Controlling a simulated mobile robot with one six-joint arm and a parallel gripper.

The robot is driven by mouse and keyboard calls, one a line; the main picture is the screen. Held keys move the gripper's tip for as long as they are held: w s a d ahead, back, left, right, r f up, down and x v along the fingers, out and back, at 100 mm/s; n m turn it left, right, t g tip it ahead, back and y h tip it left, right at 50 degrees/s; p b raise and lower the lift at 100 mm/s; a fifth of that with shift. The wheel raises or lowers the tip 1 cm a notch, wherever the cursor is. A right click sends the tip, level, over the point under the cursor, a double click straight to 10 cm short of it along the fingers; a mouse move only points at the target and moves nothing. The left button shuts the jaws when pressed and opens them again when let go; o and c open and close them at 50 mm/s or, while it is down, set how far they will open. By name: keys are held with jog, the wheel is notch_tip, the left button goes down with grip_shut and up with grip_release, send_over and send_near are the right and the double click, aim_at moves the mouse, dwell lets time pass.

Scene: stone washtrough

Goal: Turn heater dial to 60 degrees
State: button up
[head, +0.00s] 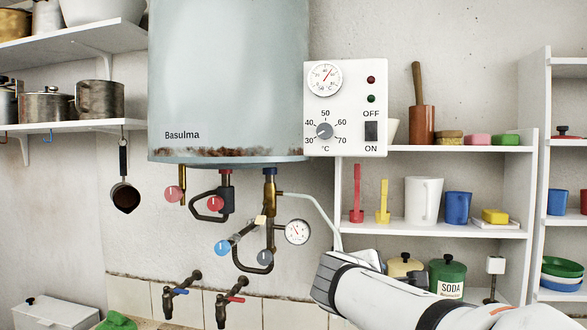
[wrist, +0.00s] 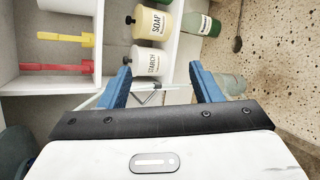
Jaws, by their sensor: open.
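The heater dial (head: 324,131) is a small grey knob on the white control box (head: 346,92) in the head view. Its printed scale runs 30 to 70, with 50 on top and 60 at upper right. The knob's pointer is too small to read surely. My gripper (wrist: 160,68) is open in the wrist view, its two blue fingers apart with nothing held. In the head view my arm reaches in at lower right, below the box and apart from the dial; the fingers are hidden there. The dial is not in the wrist view.
The control box adjoins the big grey boiler (head: 228,75). A round gauge (head: 324,77) and an on/off switch (head: 371,131) sit near the dial. Pipes and valves hang below. Shelves (head: 440,228) with cups, a pestle and jars stand to the right. The dial's front looks clear.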

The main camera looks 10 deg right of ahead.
jog(key=w+a+r+n+t+h+p, duration=0.1)
jog(key=w+r+n+t, duration=0.15)
jog(key=r, duration=0.35)
jog(key=w+a+r+n+t, duration=0.2)
jog(key=w+r+n, duration=0.15)
jog(key=r, duration=0.25)
jog(key=n+t+y+p, duration=0.1)
jog(key=n+t+p, duration=0.1)
jog(key=n+t, duration=0.55)
send_near(324, 130)
jog(key=r+n+g, duration=0.1)
jog(key=r+n, duration=0.1)
jog(key=p+x, duration=0.1)
jog(key=x, duration=0.1)
jog(key=p+x, duration=0.1)
jog(key=x, duration=0.2)
jog(key=f+p+x, duration=0.1)
jog(key=x, duration=0.2)
jog(key=shift+w+d, duration=0.1)
jog(key=shift+w, duration=0.15)
jog(key=c, duration=0.9)
jog(key=shift+a, duration=0.25)
jog(key=shift+c, duration=0.5)
jog(key=shift+d, duration=0.25)
jog(key=shift+m+g, duration=0.3)
jog(key=shift+m, duration=0.05)
